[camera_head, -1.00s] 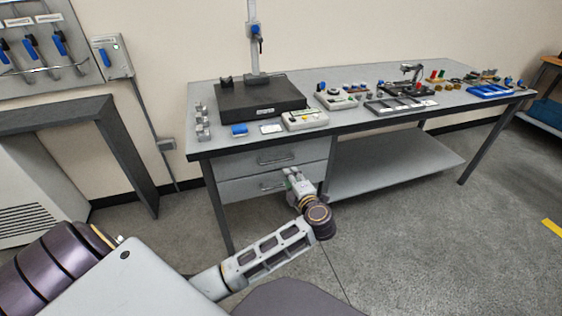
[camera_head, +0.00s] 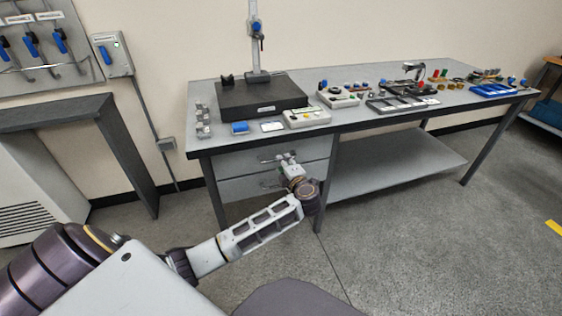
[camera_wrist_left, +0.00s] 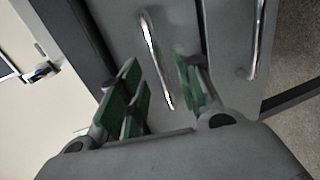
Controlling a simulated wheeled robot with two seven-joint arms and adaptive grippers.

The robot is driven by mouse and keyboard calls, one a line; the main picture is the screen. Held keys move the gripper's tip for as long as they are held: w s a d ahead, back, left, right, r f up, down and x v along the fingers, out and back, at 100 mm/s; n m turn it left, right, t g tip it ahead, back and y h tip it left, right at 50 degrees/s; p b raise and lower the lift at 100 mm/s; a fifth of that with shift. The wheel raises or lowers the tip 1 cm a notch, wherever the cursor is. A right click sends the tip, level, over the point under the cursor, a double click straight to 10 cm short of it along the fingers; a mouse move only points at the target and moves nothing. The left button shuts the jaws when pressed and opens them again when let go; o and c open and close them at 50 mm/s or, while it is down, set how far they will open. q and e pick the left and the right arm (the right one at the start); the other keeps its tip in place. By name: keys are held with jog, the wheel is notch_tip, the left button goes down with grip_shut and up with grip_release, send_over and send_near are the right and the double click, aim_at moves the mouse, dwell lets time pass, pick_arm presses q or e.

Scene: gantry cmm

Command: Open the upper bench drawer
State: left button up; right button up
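The upper bench drawer (camera_head: 232,163) is a grey front under the left part of the bench, and it looks closed. Its bar handle (camera_head: 266,161) is partly hidden by my left gripper (camera_head: 288,160) in the head view. In the left wrist view the upper handle (camera_wrist_left: 156,56) is a shiny bar. It lies ahead between the green-padded fingers of my left gripper (camera_wrist_left: 157,72), which are spread apart and hold nothing. Whether the fingers touch the bar cannot be told. My right gripper is not in view.
The lower drawer (camera_head: 236,189) sits just below, and its handle (camera_wrist_left: 257,40) shows right in the wrist view. The bench top (camera_head: 350,121) carries a black plate (camera_head: 260,98) and several instruments. The floor (camera_head: 400,240) in front is clear.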

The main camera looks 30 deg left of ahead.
pick_arm(q)
jog(key=shift+b+x, duration=0.45)
jog(key=shift+x, duration=1.9)
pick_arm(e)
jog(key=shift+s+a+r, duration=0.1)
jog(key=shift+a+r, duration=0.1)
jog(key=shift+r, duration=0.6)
pick_arm(q)
jog(key=shift+c, duration=0.3)
grip_shut()
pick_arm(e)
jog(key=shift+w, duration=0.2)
